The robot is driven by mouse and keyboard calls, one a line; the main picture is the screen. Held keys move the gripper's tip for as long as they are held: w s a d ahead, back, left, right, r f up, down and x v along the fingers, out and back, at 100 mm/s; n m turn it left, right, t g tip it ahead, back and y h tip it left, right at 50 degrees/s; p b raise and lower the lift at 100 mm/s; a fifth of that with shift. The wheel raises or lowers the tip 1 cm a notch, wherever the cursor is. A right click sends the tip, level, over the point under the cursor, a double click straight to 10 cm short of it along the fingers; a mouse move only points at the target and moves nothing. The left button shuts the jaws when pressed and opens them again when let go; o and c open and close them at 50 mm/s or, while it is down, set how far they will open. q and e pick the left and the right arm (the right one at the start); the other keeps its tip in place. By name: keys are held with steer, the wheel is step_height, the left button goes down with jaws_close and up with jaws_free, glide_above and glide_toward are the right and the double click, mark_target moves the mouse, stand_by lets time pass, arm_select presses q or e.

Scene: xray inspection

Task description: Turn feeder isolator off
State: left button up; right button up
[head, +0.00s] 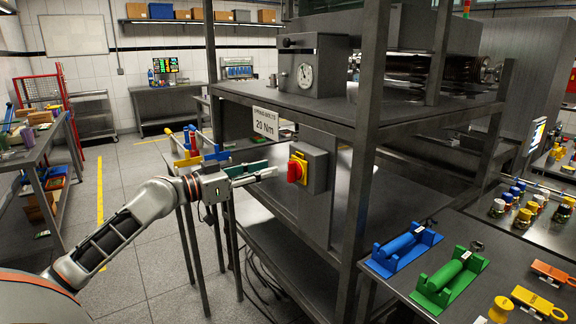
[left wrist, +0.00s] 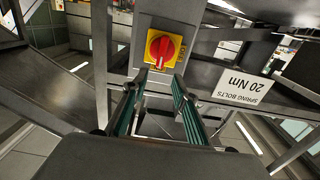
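The feeder isolator is a grey box (head: 318,168) with a yellow plate and a red rotary knob (head: 294,170), mounted on the front of the steel rack. In the left wrist view the red knob (left wrist: 162,49) sits on its yellow plate (left wrist: 182,35), straight ahead beyond the fingertips. Its grip bar looks roughly upright in that view. My left gripper (head: 270,170) comes from the left and points at the knob, a short gap away. In the left wrist view its two fingers (left wrist: 159,82) are apart with nothing between them. My right gripper is not in view.
A "SPRING BOLTS 20 Nm" sign (head: 265,123) hangs just left of the isolator. A rack post (head: 362,150) stands to its right. Blue (head: 403,248) and green (head: 449,281) fixtures lie on the right-hand bench. A side table (head: 180,165) stands behind my left arm.

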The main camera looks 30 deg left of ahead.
mark_target(288, 164)
arm_select(q)
steer(key=shift+p+x, duration=0.45)
steer(key=shift+x, duration=2.65)
jaws_close()
